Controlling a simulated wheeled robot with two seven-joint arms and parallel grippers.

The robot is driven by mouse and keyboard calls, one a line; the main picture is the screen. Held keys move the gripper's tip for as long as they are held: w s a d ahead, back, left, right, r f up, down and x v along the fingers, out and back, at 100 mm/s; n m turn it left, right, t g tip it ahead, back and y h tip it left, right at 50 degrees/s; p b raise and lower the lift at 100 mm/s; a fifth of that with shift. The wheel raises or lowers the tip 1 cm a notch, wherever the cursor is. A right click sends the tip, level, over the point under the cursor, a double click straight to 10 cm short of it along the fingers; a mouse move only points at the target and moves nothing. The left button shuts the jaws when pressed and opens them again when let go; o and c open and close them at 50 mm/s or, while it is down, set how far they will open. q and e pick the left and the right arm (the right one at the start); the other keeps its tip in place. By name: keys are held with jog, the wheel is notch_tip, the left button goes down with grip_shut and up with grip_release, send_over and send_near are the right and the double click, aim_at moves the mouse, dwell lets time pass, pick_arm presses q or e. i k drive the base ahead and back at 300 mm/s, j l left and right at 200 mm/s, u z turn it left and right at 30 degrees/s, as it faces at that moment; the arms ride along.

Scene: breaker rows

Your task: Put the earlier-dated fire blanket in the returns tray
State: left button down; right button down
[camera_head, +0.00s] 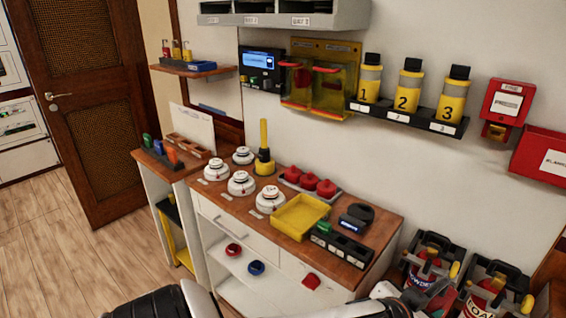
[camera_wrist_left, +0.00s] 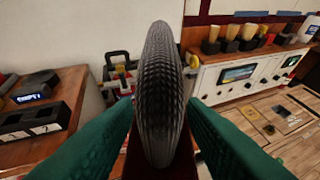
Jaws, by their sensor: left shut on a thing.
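My left gripper (camera_wrist_left: 161,105) has two teal fingers, shut on a dark ribbed oval thing (camera_wrist_left: 160,80) that stands upright between them; dark red shows below it. I cannot tell what it is, and I read no date on it. A yellow tray (camera_head: 298,214) lies on the wooden counter and looks empty; I cannot tell whether it is the returns tray. A red box (camera_head: 543,155) with a white label, cut by the right edge, hangs on the wall. In the head view pale arm parts of mine show at the bottom edge. My right gripper is not in view.
Several white detectors (camera_head: 241,182), red domed pieces (camera_head: 309,181) and a black slotted holder (camera_head: 340,243) crowd the counter (camera_head: 376,229). Two caddies with red extinguishers (camera_head: 425,262) stand to its right. Numbered bottles (camera_head: 407,87) stand on a wall shelf. The floor (camera_head: 70,250) at left is clear.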

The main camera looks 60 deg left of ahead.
aim_at(295, 215)
jog(key=k+u, duration=0.15)
jog(key=u, duration=0.3)
jog(key=k+u, duration=0.1)
jog(key=u, duration=0.35)
